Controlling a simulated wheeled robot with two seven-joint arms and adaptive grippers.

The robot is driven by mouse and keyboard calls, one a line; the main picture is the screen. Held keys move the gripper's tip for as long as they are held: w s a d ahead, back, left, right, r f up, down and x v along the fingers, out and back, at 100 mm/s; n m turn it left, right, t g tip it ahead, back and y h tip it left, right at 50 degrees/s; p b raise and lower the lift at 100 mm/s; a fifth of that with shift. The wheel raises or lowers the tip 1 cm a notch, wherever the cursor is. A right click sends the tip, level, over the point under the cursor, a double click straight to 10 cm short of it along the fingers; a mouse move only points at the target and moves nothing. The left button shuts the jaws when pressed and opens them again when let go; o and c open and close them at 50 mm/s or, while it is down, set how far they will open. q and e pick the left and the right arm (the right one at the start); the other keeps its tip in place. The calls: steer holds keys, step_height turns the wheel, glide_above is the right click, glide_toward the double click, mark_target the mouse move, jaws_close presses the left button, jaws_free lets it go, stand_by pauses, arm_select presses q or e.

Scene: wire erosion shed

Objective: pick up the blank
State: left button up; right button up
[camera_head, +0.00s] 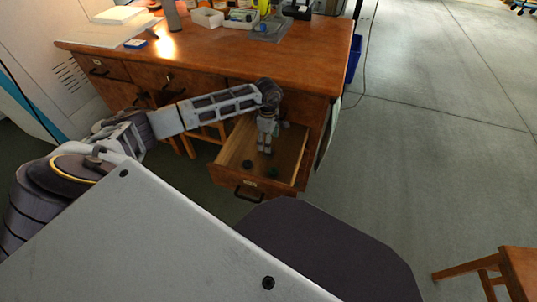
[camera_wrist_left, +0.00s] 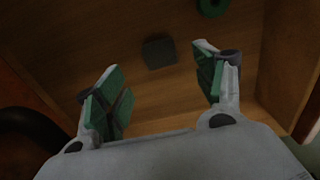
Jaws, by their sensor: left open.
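A small dark grey square block, which looks like the blank, lies on the floor of the open drawer in the left wrist view (camera_wrist_left: 158,52); it is a dark spot in the head view (camera_head: 248,164). My left gripper (camera_head: 265,151) reaches down into the drawer (camera_head: 232,185). In the left wrist view my left gripper (camera_wrist_left: 160,90) is open, with its green-padded fingers wide apart and nothing between them. The block lies beyond the fingertips, between their lines, apart from both. My right gripper is not in view.
A green ring (camera_wrist_left: 212,6) also lies in the drawer, near the block. The drawer's walls stand close around my left gripper. The wooden desk (camera_head: 210,58) above holds trays and papers. A wooden stool (camera_head: 515,270) stands at lower right; the floor between is clear.

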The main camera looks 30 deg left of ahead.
arm_select(q)
steer(key=shift+f, duration=0.8)
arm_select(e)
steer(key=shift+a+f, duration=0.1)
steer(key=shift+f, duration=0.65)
arm_select(q)
steer(key=shift+f+b, duration=0.15)
steer(key=shift+b, duration=0.15)
steer(key=shift+d+f+b, duration=0.1)
steer(key=shift+f+b, duration=0.4)
steer(key=shift+f, duration=0.3)
steer(key=shift+f+b, duration=0.4)
steer(key=shift+f, duration=0.3)
steer(key=shift+f+b, duration=0.4)
steer(key=shift+f, duration=0.55)
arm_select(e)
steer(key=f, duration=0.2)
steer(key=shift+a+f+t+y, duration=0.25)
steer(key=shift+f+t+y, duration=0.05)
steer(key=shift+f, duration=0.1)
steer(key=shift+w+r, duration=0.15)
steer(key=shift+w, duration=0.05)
arm_select(q)
steer(key=shift+c, duration=0.4)
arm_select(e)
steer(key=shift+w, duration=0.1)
